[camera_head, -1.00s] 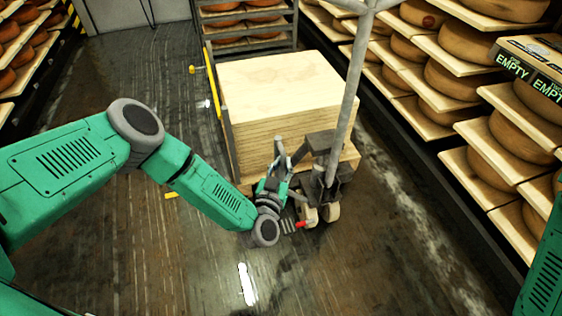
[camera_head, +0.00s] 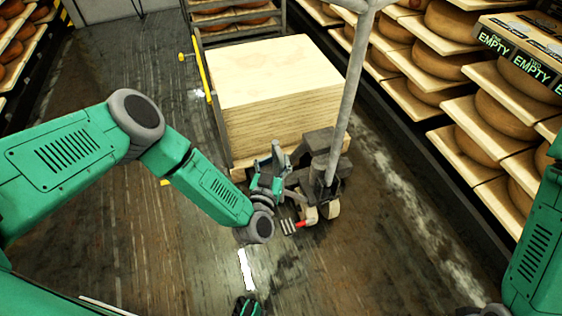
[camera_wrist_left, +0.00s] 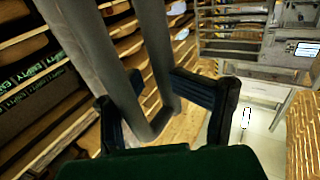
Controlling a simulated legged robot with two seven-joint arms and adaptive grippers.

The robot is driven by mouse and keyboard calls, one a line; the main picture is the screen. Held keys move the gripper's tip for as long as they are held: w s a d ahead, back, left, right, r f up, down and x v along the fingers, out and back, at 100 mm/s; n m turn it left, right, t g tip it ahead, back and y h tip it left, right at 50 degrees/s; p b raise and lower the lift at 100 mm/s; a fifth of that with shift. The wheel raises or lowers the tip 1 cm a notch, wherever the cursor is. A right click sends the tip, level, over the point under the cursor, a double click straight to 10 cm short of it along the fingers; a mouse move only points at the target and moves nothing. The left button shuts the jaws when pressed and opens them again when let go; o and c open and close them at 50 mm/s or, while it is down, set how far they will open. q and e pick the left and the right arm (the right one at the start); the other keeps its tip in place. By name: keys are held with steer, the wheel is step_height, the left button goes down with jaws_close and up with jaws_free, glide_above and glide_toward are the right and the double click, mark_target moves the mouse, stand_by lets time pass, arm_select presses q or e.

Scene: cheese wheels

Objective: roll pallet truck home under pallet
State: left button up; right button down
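The grey pallet truck (camera_head: 322,158) stands against the near side of the pallet (camera_head: 239,173), with its mast upright and a wheel on the floor. Its forks are mostly hidden, so I cannot tell how far under they reach. A stack of pale boards (camera_head: 270,115) sits on the pallet. My left gripper (camera_head: 278,152) is low beside the truck's mast. The exact contact is hidden.
Shelves with cheese wheels (camera_head: 480,115) line the right side, with a box marked EMPTY (camera_head: 520,62) on them. More shelves (camera_head: 20,50) stand at the left. A yellow-capped rail (camera_head: 203,68) runs along the stack's left. Floor (camera_head: 170,260) in front is clear.

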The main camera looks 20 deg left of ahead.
arm_select(q)
steer(key=shift+s+f, duration=0.2)
steer(key=shift+s, duration=0.1)
steer(key=s, duration=1.2)
steer(key=shift+d, duration=0.4)
